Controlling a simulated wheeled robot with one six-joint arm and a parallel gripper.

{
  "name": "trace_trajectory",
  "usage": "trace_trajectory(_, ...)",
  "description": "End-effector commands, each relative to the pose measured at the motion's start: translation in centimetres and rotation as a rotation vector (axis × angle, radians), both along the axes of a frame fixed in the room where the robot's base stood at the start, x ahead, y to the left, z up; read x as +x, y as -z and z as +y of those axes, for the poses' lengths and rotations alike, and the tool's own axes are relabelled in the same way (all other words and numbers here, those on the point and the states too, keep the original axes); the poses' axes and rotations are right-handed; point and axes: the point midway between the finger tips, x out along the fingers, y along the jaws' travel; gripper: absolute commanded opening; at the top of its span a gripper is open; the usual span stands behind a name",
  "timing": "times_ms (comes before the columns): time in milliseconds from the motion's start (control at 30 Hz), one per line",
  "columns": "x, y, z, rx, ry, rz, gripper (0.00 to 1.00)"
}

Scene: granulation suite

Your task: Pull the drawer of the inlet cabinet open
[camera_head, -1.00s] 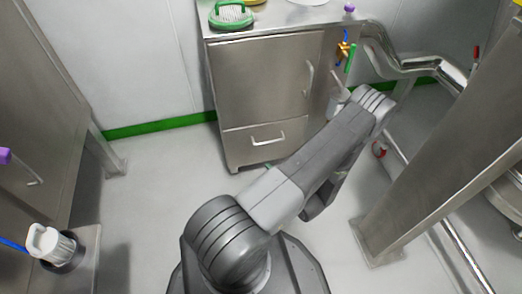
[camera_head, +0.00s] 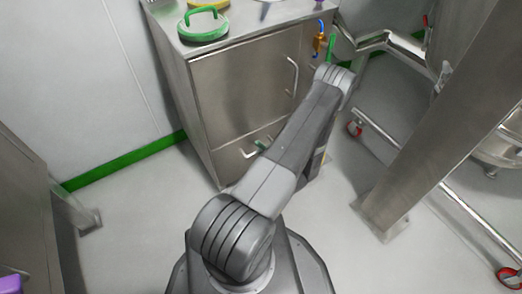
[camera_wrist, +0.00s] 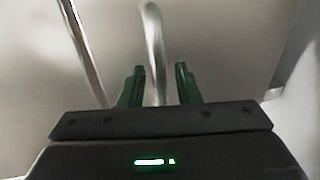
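The inlet cabinet (camera_head: 235,90) is a steel cabinet with a tall door above and a drawer (camera_head: 228,161) below. The drawer front looks flush with the cabinet. Its handle (camera_head: 249,154) shows only in part, with my arm covering the right side of the drawer. In the wrist view the handle bar (camera_wrist: 154,45) runs between the two green fingers of my gripper (camera_wrist: 160,85). The fingers stand apart with a gap beside the bar, so my gripper is open around the handle.
The door handle (camera_head: 292,78) is above the drawer. A green-handled item (camera_head: 204,26) sits on the cabinet top. A steel post (camera_head: 440,130) and wheeled frame rails (camera_head: 385,140) stand to the right. The floor left of my base is clear.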

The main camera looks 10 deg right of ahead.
Motion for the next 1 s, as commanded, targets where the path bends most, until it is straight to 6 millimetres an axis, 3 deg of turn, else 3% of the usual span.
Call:
trace_trajectory(133,0.0,0.0,0.0,0.000,0.000,0.000,0.28)
trace_trajectory(267,0.0,0.0,0.0,0.000,0.000,0.000,0.02)
trace_trajectory(300,0.0,0.0,0.0,0.000,0.000,0.000,0.00)
trace_trajectory(667,-0.7,0.0,-0.3,0.001,0.002,0.000,0.00)
trace_trajectory(867,-3.5,0.1,-1.4,0.002,0.006,0.001,0.00)
trace_trajectory(1000,-6.7,0.2,-2.6,0.002,0.008,0.002,0.00)
